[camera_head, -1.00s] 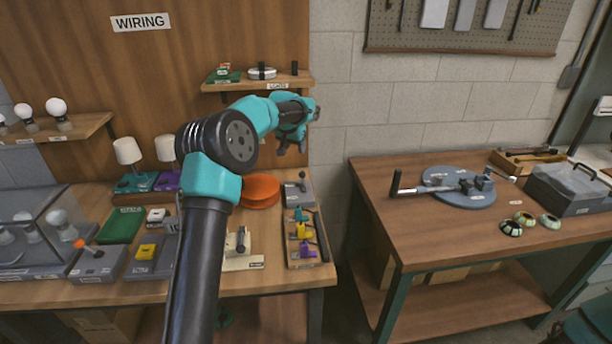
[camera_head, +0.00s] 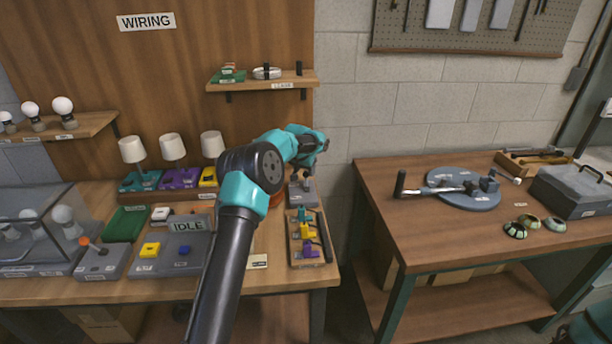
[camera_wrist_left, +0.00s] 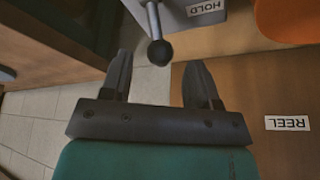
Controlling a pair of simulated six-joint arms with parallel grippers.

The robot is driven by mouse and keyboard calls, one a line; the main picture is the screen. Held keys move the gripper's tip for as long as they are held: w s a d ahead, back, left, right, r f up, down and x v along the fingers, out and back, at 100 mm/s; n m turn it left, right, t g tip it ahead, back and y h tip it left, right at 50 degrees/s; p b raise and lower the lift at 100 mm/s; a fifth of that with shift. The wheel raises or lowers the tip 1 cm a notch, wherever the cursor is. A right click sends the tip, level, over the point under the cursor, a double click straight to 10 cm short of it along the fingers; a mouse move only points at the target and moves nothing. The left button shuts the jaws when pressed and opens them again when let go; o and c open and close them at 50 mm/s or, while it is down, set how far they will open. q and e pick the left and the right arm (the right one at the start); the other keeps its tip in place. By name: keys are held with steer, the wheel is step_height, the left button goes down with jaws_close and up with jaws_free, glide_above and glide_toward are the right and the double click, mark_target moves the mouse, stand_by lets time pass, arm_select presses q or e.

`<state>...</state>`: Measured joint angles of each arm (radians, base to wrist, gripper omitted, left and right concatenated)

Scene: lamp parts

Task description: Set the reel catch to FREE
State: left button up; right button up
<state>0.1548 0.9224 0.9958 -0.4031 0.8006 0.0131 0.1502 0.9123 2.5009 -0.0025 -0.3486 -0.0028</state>
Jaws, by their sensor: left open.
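The reel catch, a grey box (camera_head: 302,194) with a lever, stands at the right part of the left bench. In the left wrist view its grey housing (camera_wrist_left: 222,22) bears a HOLD label (camera_wrist_left: 206,8), and its lever ends in a dark ball knob (camera_wrist_left: 160,52). My left gripper (camera_head: 306,170) is above the catch, open and empty. In the left wrist view the knob lies ahead of the gap between the fingers (camera_wrist_left: 157,72); I cannot tell whether they touch. The orange reel (camera_wrist_left: 290,18) is beside the catch, mostly hidden by my arm in the head view. No FREE label is readable.
A tray of coloured parts (camera_head: 292,260) lies in front of the catch. Lamps with white shades (camera_head: 172,147) and an IDLE display (camera_head: 188,226) are to the left. A small shelf (camera_head: 290,82) hangs above. A gap separates the left bench from the right bench (camera_head: 420,240).

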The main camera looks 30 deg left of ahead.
mark_target(306, 173)
arm_select(q)
steer(key=shift+x, duration=1.8)
steer(key=shift+c, duration=0.3)
jaws_close()
